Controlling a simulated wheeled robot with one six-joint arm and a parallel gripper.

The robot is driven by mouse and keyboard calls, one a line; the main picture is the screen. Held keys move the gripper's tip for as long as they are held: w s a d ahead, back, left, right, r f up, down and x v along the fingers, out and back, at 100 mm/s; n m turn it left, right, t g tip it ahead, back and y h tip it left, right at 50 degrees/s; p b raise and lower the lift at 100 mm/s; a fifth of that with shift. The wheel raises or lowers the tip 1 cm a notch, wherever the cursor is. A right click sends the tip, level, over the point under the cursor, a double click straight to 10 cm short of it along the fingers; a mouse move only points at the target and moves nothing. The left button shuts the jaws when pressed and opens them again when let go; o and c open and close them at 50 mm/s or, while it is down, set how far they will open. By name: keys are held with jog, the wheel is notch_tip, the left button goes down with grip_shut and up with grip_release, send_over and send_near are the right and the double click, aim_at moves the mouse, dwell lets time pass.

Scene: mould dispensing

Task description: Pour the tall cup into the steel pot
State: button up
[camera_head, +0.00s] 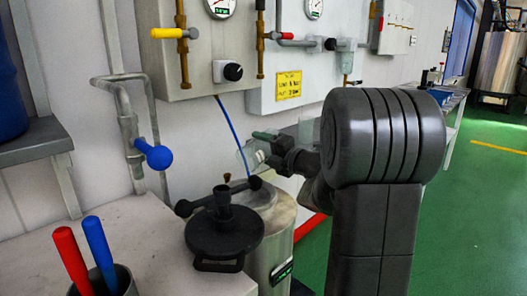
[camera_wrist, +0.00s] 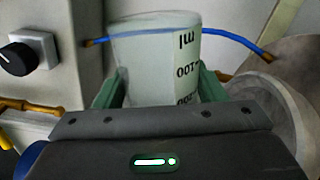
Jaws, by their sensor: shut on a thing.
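My gripper (camera_head: 270,143) is shut on a tall cup (camera_head: 251,155), which is clear with dark markings. In the wrist view the cup (camera_wrist: 152,65) sits between the green fingers of my gripper (camera_wrist: 162,88). In the head view the cup looks tilted, above and slightly left of the steel pot. The steel pot (camera_head: 270,245) is a shiny cylinder with a label low on its side. Dark fittings and part of my arm hide some of its top. I cannot tell what is in the cup.
A black lid-like piece with handles (camera_head: 225,235) is in front of the pot. Red and blue handles (camera_head: 85,255) stand in a holder at the lower left. A tap with a blue knob (camera_head: 155,155) and wall panels with gauges (camera_head: 220,8) are behind.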

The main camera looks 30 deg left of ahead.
jog(key=shift+r, duration=0.35)
jog(key=shift+r+m+p, duration=0.25)
jog(key=shift+m+p, duration=0.35)
jog(key=shift+p, duration=0.35)
jog(key=m+p, duration=0.4)
jog(key=shift+r+m+p, duration=0.2)
jog(key=shift+m+p, duration=0.2)
jog(key=m+p, duration=0.4)
jog(key=shift+r, duration=0.2)
jog(key=m+p, duration=0.1)
jog(key=m, duration=0.1)
jog(key=m+p, duration=0.3)
jog(key=p, duration=0.1)
jog(key=shift+r+m, duration=0.25)
jog(key=shift+m, duration=0.15)
jog(key=m+p, duration=0.1)
jog(key=m, duration=0.1)
jog(key=m+p, duration=0.1)
jog(key=p, duration=0.1)
jog(key=shift+r+m+p, duration=0.2)
jog(key=shift+m+p, duration=0.1)
jog(key=shift+m, duration=0.1)
jog(key=shift+f+m+p, duration=0.1)
jog(key=shift+m+p, duration=0.35)
jog(key=shift+m, duration=0.35)
jog(key=shift+d, duration=0.1)
